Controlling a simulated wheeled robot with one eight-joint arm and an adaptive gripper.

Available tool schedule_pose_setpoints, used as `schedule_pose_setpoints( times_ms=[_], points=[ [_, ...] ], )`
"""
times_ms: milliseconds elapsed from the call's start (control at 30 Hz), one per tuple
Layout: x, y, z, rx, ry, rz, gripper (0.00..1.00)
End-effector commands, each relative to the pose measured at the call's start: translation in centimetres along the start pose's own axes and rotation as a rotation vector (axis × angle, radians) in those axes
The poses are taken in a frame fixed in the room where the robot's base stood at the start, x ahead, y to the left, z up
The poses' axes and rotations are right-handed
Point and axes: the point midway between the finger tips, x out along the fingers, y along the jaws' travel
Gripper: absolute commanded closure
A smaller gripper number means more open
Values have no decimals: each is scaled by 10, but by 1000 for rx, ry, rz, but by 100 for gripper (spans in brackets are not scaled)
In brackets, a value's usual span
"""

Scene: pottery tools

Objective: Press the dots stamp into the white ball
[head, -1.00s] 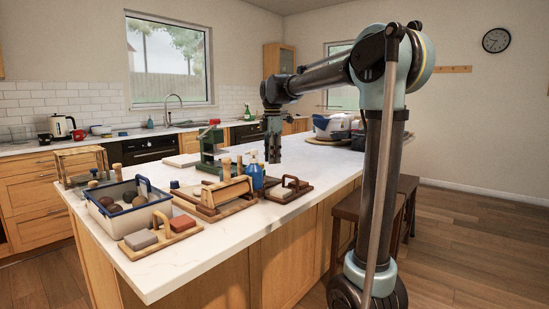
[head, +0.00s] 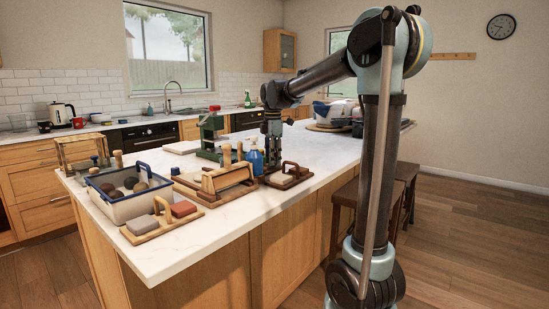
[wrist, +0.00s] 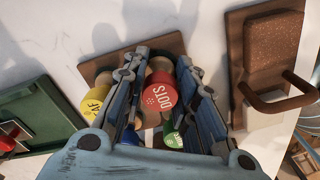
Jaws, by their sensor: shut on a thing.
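My gripper (wrist: 161,82) has its fingers on both sides of the dots stamp, whose round red end (wrist: 161,95) reads "DOTS" in the wrist view. It is shut on this stamp. A yellow stamp (wrist: 97,98) is just left of the fingers, and a green stamp (wrist: 173,142) and a partly hidden blue one are below. A brown wooden holder (wrist: 95,68) shows behind them. Several balls lie in the blue-rimmed tub (head: 128,204); I cannot tell which is the white ball.
In the wrist view a board with a brown block (wrist: 274,45) is close on the right. Stools stand by the island's right side.

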Motion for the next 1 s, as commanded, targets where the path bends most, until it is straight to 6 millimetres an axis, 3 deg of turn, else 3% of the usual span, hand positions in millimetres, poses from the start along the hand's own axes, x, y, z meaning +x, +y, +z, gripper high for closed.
schedule_pose_setpoints(
  times_ms=[867,900,1000],
  points=[
    [5,0,1,1,0,0,94],
    [5,0,1,1,0,0,72],
    [5,0,1,1,0,0,50]
  ],
)
